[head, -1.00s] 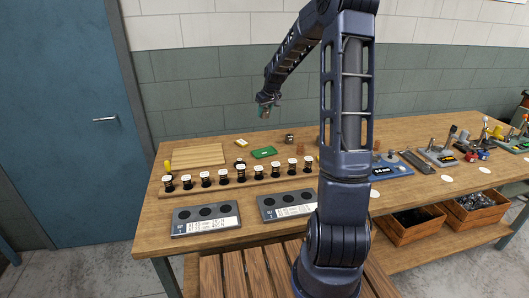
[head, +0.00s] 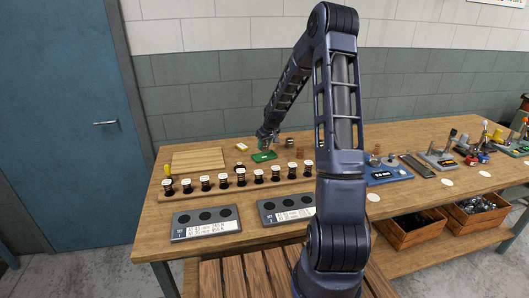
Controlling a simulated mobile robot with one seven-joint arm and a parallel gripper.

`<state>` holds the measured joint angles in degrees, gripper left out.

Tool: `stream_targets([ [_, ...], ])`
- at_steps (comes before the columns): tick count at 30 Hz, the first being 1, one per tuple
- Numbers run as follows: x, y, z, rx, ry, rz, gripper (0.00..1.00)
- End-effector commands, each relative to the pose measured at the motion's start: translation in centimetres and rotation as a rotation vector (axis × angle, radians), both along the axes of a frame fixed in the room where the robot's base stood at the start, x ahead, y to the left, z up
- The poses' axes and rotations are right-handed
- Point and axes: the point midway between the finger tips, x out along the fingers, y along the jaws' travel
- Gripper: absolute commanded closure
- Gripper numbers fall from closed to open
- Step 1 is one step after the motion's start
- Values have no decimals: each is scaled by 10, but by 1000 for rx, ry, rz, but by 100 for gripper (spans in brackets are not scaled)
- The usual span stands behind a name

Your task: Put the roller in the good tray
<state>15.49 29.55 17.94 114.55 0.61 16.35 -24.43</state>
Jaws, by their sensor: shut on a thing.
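My gripper (head: 267,141) points down just above the small green tray (head: 264,156) at the back of the bench, left of my upright arm link. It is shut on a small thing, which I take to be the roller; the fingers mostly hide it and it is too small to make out. The green tray looks like the good tray, and its visible floor looks empty. I cannot tell whether the held thing touches the tray.
A wooden board (head: 198,159) and a yellow-white box (head: 241,146) are to the left. Dark three-hole blocks (head: 205,223) lie in front.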

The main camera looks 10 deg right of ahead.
Motion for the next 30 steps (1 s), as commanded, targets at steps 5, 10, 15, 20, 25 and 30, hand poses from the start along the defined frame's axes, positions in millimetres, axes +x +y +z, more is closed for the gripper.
stream_targets([
  [5, -1, 0, -18, 0, 3, 0, 97],
  [10, 0, -1, -39, 0, 2, -1, 97],
  [15, 0, -1, -41, 0, -1, 0, 97],
  [20, 0, 0, -42, -1, 0, 0, 97],
  [25, 0, 0, -44, 0, 0, 0, 46],
  [30, 0, 0, -44, 0, 1, 0, 40],
])
